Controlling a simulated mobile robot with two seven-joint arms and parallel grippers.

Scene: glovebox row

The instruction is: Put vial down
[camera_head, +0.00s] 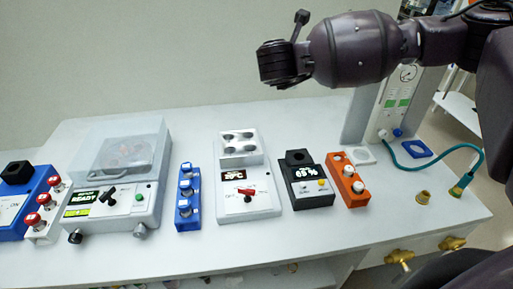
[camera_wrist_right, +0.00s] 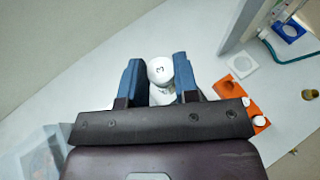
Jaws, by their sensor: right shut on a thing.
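My right gripper (camera_wrist_right: 160,62) is shut on a vial with a white cap marked 3 (camera_wrist_right: 159,70), held between its two blue fingers in the right wrist view. The cap faces the wrist camera, and the vial's lower part is largely hidden. In the head view my right arm reaches in from the right above the bench, and I cannot make out the vial there. An orange rack (camera_head: 347,181) with white-capped vials stands on the bench, and it also shows right of the fingers in the right wrist view (camera_wrist_right: 231,94). My left gripper is not in view.
On the white bench are a blue rack (camera_head: 187,198), a white device with a red lever (camera_head: 248,198), a black device reading 65 % (camera_head: 310,188) and a lidded machine (camera_head: 122,165). A teal hose (camera_head: 430,165) lies at the right. The bench front is mostly clear.

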